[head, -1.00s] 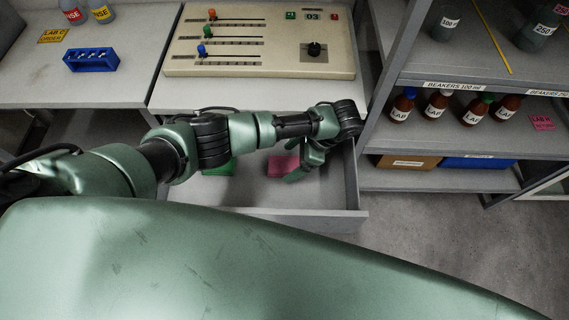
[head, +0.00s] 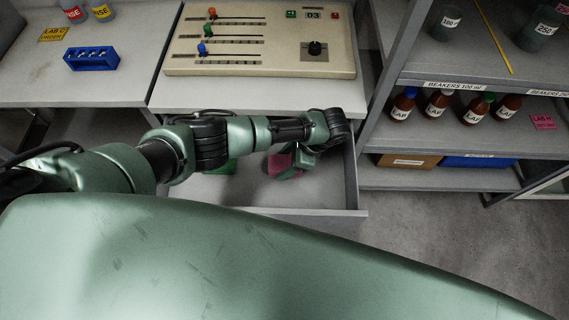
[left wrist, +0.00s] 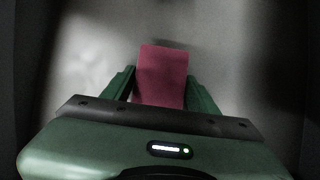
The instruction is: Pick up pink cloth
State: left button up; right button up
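The pink cloth (head: 279,164) lies in the open drawer, partly covered by my left gripper in the head view. In the left wrist view the pink cloth (left wrist: 162,75) is a flat rectangle between the two green fingers. My left gripper (head: 290,174) reaches down into the drawer over the cloth. Its fingers (left wrist: 160,82) are apart, one on each side of the cloth. I cannot tell whether they touch it. My right gripper is not in view.
A green cloth (head: 218,168) lies in the same drawer (head: 320,190), left of the pink one. The drawer walls surround the gripper. A control panel (head: 260,50) stands on the counter above. Shelves with brown bottles (head: 470,108) stand on the right.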

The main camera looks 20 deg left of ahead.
pick_arm(q)
jog(key=shift+r, duration=0.15)
jog(key=shift+c, duration=0.4)
notch_tip(320, 180, up, 11)
jog(key=p, duration=0.1)
notch_tip(320, 180, up, 9)
jog(key=p, duration=0.4)
send_over(284, 162)
jog(key=shift+s+d, duration=0.1)
